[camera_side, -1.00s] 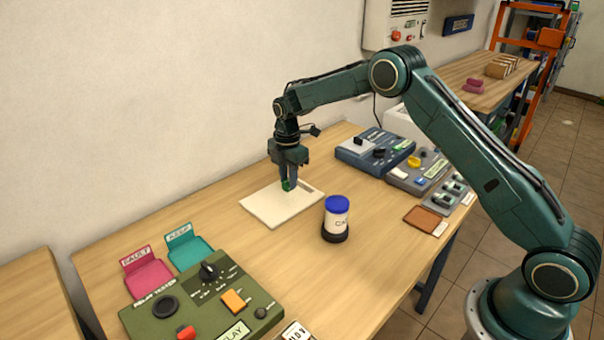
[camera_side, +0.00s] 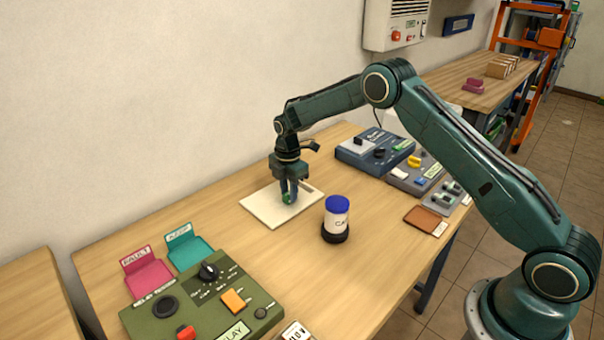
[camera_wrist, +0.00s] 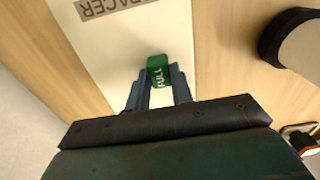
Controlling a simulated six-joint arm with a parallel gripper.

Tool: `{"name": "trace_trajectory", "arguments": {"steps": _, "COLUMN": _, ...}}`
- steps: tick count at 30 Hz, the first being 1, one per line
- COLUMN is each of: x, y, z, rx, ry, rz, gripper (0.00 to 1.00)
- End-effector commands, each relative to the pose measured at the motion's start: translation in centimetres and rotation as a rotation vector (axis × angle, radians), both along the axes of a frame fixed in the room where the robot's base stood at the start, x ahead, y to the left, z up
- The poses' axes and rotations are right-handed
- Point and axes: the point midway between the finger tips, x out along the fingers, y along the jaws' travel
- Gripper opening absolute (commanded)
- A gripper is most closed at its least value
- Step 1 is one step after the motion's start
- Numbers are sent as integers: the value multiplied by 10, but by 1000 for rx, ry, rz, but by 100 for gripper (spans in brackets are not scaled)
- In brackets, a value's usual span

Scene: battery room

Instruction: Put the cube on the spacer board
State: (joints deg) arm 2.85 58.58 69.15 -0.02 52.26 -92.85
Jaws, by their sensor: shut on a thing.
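In the side view my gripper (camera_side: 289,197) points down over the white spacer board (camera_side: 262,211), shut on the cube (camera_side: 287,198). The cube is at or just above the board's surface; I cannot tell whether it touches. The board also shows in the wrist view (camera_wrist: 112,45), with part of its grey label readable. The fingers hide the cube's sides.
A white jar with a blue lid (camera_side: 337,216) stands on a dark base right of the board. A green relay tester (camera_side: 205,300) is at front left, with pink (camera_side: 149,277) and teal (camera_side: 190,252) trays behind it. Blue and grey devices (camera_side: 375,150) stand at the back right.

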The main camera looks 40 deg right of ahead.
Motion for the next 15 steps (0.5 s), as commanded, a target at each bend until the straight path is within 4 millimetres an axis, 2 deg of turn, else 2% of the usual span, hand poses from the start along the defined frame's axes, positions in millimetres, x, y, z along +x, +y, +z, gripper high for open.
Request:
{"name": "trace_trajectory", "arguments": {"steps": 4, "x": 0, "y": 0, "z": -3, "rx": 0, "ry": 0, "rz": 0, "gripper": 1}}
{"name": "trace_trajectory", "arguments": {"steps": 5, "x": 0, "y": 0, "z": -3, "rx": 0, "ry": 0, "rz": 0, "gripper": 26}}
{"name": "trace_trajectory", "arguments": {"steps": 8, "x": 0, "y": 0, "z": -3, "rx": 0, "ry": 0, "rz": 0, "gripper": 44}}
{"name": "trace_trajectory", "arguments": {"steps": 15, "x": 0, "y": 0, "z": -2, "rx": 0, "ry": 0, "rz": 0, "gripper": 44}}
